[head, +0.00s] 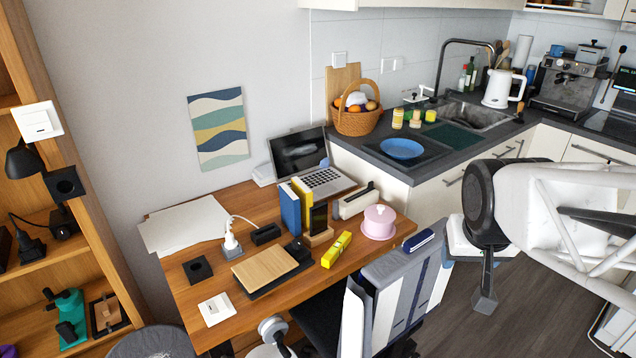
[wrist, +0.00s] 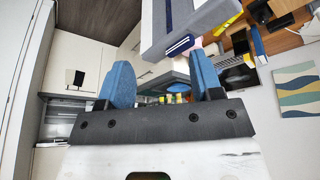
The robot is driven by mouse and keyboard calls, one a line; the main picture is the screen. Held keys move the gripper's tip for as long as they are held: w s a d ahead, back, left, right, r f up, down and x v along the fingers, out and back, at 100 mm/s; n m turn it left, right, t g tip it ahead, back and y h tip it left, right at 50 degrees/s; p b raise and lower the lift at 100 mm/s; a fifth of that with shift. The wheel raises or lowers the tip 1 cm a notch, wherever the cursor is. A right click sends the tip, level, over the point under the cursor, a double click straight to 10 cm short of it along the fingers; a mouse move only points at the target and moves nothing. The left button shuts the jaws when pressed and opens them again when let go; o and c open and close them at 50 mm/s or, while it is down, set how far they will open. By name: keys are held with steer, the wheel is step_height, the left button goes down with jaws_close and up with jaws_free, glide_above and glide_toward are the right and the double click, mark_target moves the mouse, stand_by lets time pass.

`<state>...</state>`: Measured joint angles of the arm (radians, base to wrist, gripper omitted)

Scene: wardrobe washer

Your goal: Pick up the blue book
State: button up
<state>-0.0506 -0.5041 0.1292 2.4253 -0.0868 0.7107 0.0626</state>
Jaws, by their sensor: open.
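The blue book (head: 290,208) stands upright on the wooden desk, beside a yellow book (head: 302,200) and left of a black phone-like item. It shows small in the upper right of the wrist view (wrist: 257,42). My gripper (wrist: 162,82) has two blue-padded fingers spread apart with nothing between them. In the head view my arm is at the right, over the floor and well away from the desk. A smaller dark-blue item (head: 418,240) lies on top of the grey chair back.
The grey chair (head: 395,285) stands at the desk's front edge, between my arm and the books. A kitchen counter is behind.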

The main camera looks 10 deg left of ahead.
steer(key=w+a+f+n+t+y, duration=0.1)
steer(key=w+a+f+t, duration=0.1)
steer(key=w+a, duration=0.5)
steer(key=w+a+f+n+t+y, duration=0.1)
steer(key=w+a+f, duration=0.1)
steer(key=w, duration=0.9)
steer(key=w+a+f+n+t, duration=0.15)
steer(key=w+a, duration=0.35)
steer(key=w, duration=0.5)
steer(key=n+t+y, duration=0.2)
steer(key=n+y, duration=0.2)
steer(key=y, duration=0.3)
glide_toward(293, 196)
steer(key=w+a, duration=0.2)
steer(key=shift+w+d+f+g, duration=0.15)
steer(key=shift+w+f+g, duration=0.1)
steer(key=shift+f, duration=0.15)
steer(key=shift+x, duration=1.25)
steer(key=shift+w+f, duration=0.1)
steer(key=shift+x, duration=2.5)
